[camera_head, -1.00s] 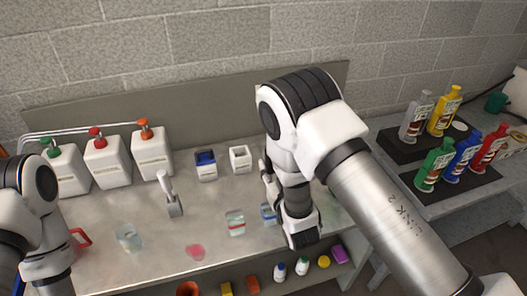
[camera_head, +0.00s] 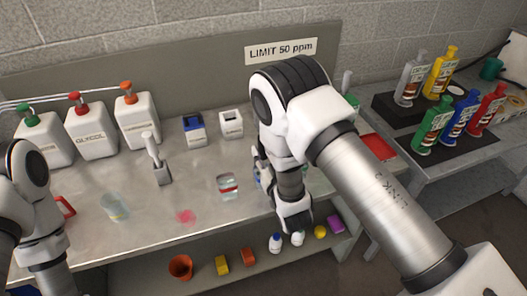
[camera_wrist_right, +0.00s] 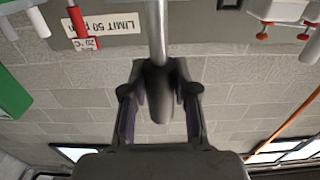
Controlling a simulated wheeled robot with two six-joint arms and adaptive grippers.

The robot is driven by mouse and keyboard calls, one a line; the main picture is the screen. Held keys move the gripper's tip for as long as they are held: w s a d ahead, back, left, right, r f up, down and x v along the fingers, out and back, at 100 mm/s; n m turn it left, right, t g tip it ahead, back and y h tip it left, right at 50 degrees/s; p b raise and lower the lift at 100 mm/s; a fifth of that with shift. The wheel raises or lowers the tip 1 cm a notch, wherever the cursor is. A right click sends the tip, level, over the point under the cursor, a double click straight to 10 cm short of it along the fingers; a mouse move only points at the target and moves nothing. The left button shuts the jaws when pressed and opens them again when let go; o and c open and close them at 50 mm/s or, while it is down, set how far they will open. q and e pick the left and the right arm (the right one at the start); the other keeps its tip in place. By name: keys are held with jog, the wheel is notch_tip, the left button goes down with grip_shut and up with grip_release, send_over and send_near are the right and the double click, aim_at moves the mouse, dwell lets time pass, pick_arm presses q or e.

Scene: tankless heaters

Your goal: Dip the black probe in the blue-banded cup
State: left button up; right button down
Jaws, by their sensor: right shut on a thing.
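My right gripper (camera_wrist_right: 158,100) is shut on a dark handle with a thin silver rod, seen in the right wrist view; I take it for the black probe (camera_wrist_right: 157,35). In the head view my right gripper (camera_head: 260,165) is small and partly hidden by my own arm, and the probe cannot be made out. The blue-banded cup (camera_head: 265,180) shows only in part beside that gripper. I cannot tell if the probe is inside it. A clear cup with a red band (camera_head: 228,187) stands to its left. My left gripper is out of view.
White jugs with green, red and orange caps (camera_head: 91,130) stand at the back left. A small blue-topped box (camera_head: 194,130), a white box (camera_head: 231,123) and a white-handled stand (camera_head: 158,165) are on the bench. A clear beaker (camera_head: 114,207) and a pink spill (camera_head: 186,217) lie nearer.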

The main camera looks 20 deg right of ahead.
jog(key=shift+s+r, duration=0.1)
jog(key=shift+r, duration=0.05)
jog(key=shift+f+b, duration=0.65)
jog(key=shift+f, duration=0.2)
dwell(0.4)
dwell(1.5)
notch_tip(320, 180, up, 10)
jog(key=p, duration=0.7)
jog(key=shift+r, duration=0.1)
dwell(0.7)
